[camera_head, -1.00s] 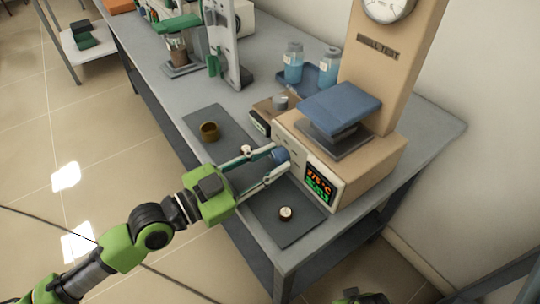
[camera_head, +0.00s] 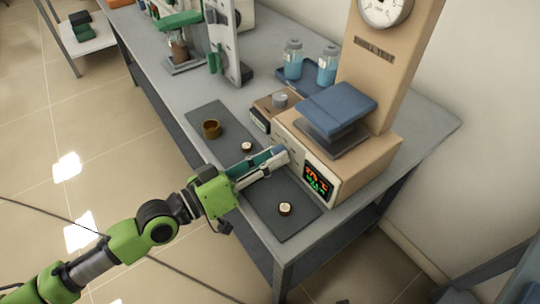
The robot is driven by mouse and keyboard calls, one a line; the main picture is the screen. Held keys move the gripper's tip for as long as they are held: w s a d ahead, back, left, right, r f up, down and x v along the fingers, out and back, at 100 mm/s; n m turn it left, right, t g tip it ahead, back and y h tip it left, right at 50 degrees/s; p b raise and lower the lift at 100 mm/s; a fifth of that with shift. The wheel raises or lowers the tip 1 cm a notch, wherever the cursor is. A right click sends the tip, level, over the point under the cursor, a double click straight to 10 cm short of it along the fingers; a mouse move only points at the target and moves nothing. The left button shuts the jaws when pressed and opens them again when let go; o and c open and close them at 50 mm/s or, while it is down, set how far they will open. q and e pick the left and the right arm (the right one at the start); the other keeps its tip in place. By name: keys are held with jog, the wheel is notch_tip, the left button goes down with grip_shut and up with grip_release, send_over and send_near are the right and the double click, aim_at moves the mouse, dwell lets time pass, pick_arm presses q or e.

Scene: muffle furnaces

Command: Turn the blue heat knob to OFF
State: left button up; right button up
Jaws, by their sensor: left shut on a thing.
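The blue heat knob (camera_head: 278,151) is on the front face of the beige furnace unit (camera_head: 372,158), left of its lit display (camera_head: 319,180). The display shows an orange temperature line above green digits. My left gripper (camera_head: 277,157) reaches in from the left and is shut on the knob, its fingers hiding most of it. The knob's mark and exact angle cannot be read. My right gripper does not show.
A dark mat (camera_head: 281,224) lies before the unit with two small white-topped pieces and a brown cup (camera_head: 211,129). Blue-liquid bottles (camera_head: 327,66) stand on a blue tray behind. A small device (camera_head: 261,117) sits close left of the unit.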

pick_arm(q)
jog(key=shift+n, duration=0.5)
jog(key=o, duration=1.1)
jog(key=shift+a, duration=0.1)
jog(key=v, duration=1.2)
